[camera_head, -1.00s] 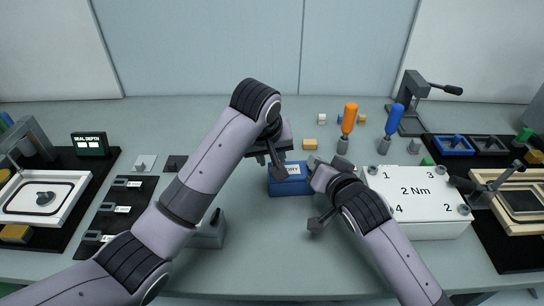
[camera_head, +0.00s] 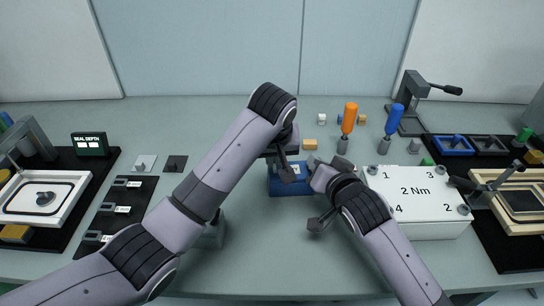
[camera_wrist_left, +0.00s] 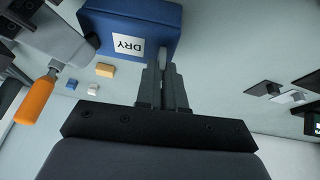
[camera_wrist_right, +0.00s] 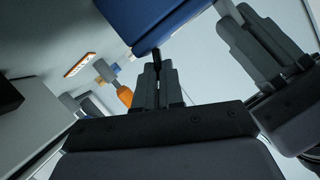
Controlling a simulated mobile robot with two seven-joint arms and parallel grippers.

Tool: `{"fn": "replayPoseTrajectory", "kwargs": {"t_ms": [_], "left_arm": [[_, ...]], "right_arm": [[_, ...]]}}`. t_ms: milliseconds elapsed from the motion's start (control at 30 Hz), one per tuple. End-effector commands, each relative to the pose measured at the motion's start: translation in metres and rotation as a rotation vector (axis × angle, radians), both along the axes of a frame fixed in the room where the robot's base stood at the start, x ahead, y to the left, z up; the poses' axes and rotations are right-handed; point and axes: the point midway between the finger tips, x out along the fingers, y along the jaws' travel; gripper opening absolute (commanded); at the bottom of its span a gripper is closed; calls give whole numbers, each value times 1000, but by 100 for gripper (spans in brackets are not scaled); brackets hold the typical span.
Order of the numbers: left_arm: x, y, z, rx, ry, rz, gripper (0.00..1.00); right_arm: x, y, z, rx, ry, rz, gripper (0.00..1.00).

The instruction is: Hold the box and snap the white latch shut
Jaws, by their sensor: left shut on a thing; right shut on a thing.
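The blue box (camera_head: 292,190) with a white label sits on the bench in front of me; its label reads DRY in the left wrist view (camera_wrist_left: 128,44). My left gripper (camera_head: 285,170) is at the left part of the box, partly covering it. Its fingers are close together at the box's edge, on a small pale piece (camera_wrist_left: 162,54) that looks like the white latch; how far it is closed is hidden. My right gripper (camera_head: 314,165) is at the box's right side with its fingers shut at the box's edge (camera_wrist_right: 152,25).
A white block marked 2 Nm (camera_head: 418,200) stands close to the right arm. Orange (camera_head: 349,118) and blue (camera_head: 394,118) screwdrivers stand behind it. A black mat with small parts (camera_head: 122,205) lies left. Small blocks (camera_head: 310,145) lie behind the box.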

Motion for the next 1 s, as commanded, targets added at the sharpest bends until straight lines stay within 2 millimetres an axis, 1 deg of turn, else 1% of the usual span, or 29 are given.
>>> {"fn": "replayPoseTrajectory", "kwargs": {"t_ms": [100, 233, 600, 633, 700, 1000], "left_arm": [[0, -5, 0, 81, 14, -3, 0], [0, -7, 0, 138, 23, -1, 0], [0, -7, 0, 158, 25, 0, 0], [0, -7, 0, 157, 24, 0, 14], [1, -7, 0, 157, 24, 0, 34], [0, -7, 1, 156, 22, 0, 34]], "right_arm": [[0, 0, 1, 1, -1, 0, 0], [0, 0, 1, 1, -2, 1, 0], [0, 0, 1, 1, -2, 1, 0], [0, 0, 1, 1, -2, 1, 0], [0, 0, 1, 1, -2, 1, 0], [0, 0, 1, 1, -2, 1, 0]]}}
